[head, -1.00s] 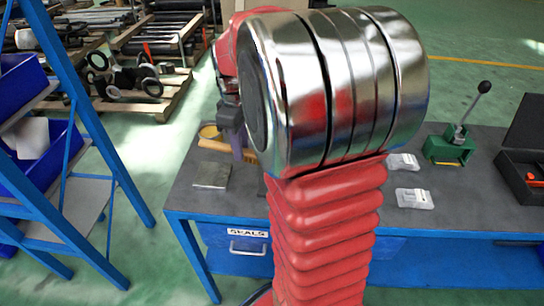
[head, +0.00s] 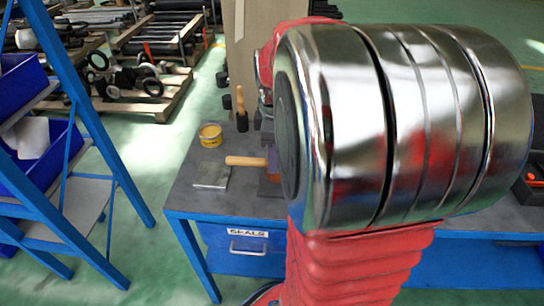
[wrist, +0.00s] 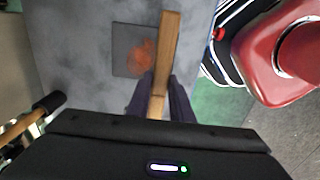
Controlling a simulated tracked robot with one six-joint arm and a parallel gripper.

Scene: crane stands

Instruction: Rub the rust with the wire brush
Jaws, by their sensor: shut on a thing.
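My gripper (wrist: 160,98) is shut on the wire brush (wrist: 168,45), whose wooden handle runs up the wrist view between the purple fingers. Its bristles are hidden. The brush handle (head: 246,161) also shows in the head view, pointing left over the bench. Beside the brush, in the wrist view, a dark square plate (wrist: 122,50) lies on the grey bench top with an orange rust patch (wrist: 141,56). The brush overlaps the plate's right edge in that view; I cannot tell whether it touches.
A grey metal plate (head: 212,175) and a yellow tin (head: 210,135) lie on the bench left of the brush. A tan panel (head: 250,50) and an upright wooden-handled tool (head: 240,105) stand behind. A blue rack (head: 90,130) is at left.

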